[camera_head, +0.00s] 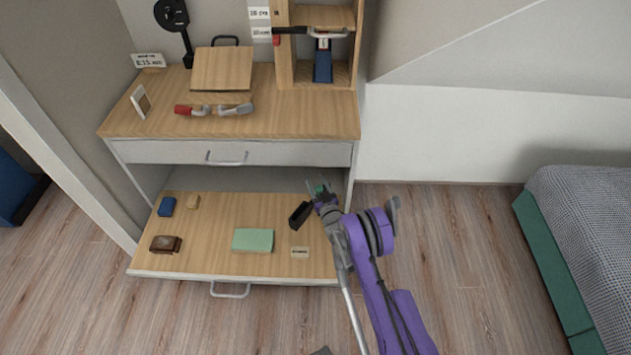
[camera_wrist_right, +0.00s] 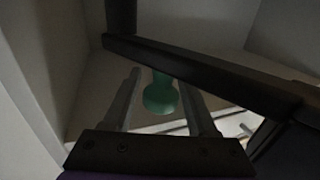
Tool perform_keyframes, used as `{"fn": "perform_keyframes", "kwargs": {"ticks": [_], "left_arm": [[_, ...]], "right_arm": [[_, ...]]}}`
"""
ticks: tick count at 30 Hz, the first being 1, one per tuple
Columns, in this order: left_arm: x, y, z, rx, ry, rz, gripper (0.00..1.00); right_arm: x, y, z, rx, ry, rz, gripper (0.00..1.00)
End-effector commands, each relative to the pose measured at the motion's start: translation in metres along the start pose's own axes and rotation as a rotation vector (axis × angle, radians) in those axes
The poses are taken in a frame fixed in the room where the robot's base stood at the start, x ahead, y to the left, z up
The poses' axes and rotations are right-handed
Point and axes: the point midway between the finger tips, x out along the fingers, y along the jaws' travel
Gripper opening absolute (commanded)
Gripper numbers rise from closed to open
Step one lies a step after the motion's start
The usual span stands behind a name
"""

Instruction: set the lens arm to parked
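My right gripper (camera_head: 318,187) is at the right end of the pulled-out lower drawer, just below the desk. In the right wrist view its two fingers (camera_wrist_right: 160,88) are apart, on either side of a green knob (camera_wrist_right: 160,97). Whether they touch it is unclear. A bit of green also shows at the fingertips in the head view. A dark bar (camera_wrist_right: 205,70) crosses the wrist view beyond the fingers and meets a dark post (camera_wrist_right: 120,15). I cannot tell whether bar and knob are the lens arm. My left gripper is out of view.
The drawer (camera_head: 200,262) holds a green block (camera_head: 253,240), a black holder (camera_head: 300,215), a brown box (camera_head: 165,244) and small blocks. The desk (camera_head: 300,115) carries a wooden stand (camera_head: 222,70) and a black round-headed stand (camera_head: 172,18). A bed (camera_head: 595,230) stands right; floor between is clear.

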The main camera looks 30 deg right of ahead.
Motion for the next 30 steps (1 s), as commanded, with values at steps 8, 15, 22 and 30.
{"fn": "perform_keyframes", "kwargs": {"ticks": [8,15,22,30], "left_arm": [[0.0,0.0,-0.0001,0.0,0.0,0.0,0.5],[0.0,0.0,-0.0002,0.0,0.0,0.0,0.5],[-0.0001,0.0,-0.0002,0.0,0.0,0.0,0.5],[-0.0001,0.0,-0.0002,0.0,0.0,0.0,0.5]], "right_arm": [[0.0001,-0.0002,-0.0001,0.0,0.0,0.0,0.06],[0.0002,-0.0002,-0.0002,0.0,0.0,0.0,0.0],[0.0003,-0.0002,-0.0004,0.0,0.0,0.0,0.0],[0.0004,-0.0002,-0.0005,0.0,0.001,0.0,0.0]]}}
